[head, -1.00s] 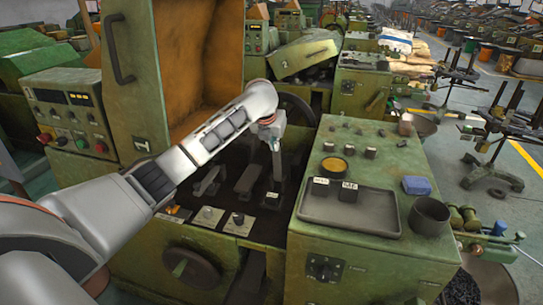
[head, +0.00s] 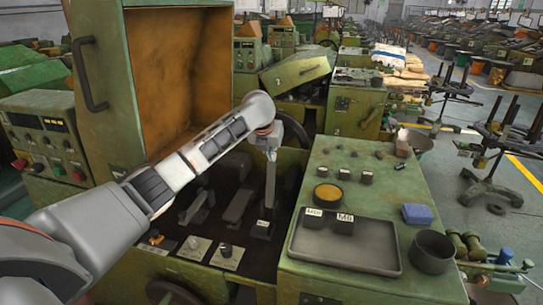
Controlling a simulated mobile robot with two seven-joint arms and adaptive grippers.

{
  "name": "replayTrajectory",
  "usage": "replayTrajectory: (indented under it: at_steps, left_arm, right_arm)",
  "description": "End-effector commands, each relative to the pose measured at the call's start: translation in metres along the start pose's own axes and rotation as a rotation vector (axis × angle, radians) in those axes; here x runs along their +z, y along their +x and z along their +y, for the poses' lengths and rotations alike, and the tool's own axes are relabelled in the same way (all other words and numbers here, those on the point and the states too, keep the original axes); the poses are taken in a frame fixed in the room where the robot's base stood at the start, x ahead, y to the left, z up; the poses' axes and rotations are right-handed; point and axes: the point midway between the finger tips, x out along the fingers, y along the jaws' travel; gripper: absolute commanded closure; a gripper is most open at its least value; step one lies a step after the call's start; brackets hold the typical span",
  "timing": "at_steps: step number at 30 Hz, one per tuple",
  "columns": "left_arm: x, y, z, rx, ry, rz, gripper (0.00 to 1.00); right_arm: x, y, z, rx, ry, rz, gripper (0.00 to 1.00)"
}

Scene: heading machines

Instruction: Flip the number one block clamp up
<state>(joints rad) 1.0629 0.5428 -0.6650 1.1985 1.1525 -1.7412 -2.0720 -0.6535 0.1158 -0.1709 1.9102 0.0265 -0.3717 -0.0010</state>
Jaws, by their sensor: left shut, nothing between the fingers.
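Inside the open machine bed, several dark clamps sit in a row. The left one (head: 195,207) and the middle one (head: 238,205) lie low and slanted. The right one (head: 262,228) has a small white label, too small to read. A slim grey upright piece stands just above it; I cannot tell whether it is the clamp's arm or part of my gripper. My left gripper (head: 268,146) points down at the top of this piece, shut and empty. I cannot tell if they touch. My right gripper is not in view.
A raised green cover (head: 100,90) stands behind my left arm. On the right, a green machine top holds a grey tray (head: 345,258) with two labelled blocks, a dark cup (head: 432,251) and a blue block (head: 417,214). Two plates with knobs (head: 227,254) lie at the bed's front.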

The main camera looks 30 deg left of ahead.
Motion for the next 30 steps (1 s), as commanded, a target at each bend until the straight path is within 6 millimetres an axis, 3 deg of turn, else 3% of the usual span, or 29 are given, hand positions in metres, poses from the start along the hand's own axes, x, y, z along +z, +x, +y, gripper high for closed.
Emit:
replayTrajectory:
  at_steps: [9, 14, 30]
  left_arm:
    - [-0.007, 0.005, 0.0, 0.004, 0.004, 0.015, 1.0]
    - [-0.007, -0.004, 0.0, 0.003, 0.005, 0.013, 1.0]
    - [-0.001, -0.106, 0.0, 0.002, 0.003, -0.001, 1.0]
  right_arm:
    - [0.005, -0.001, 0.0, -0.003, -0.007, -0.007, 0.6]
    - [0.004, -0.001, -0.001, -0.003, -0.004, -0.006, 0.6]
    - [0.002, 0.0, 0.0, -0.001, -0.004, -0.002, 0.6]
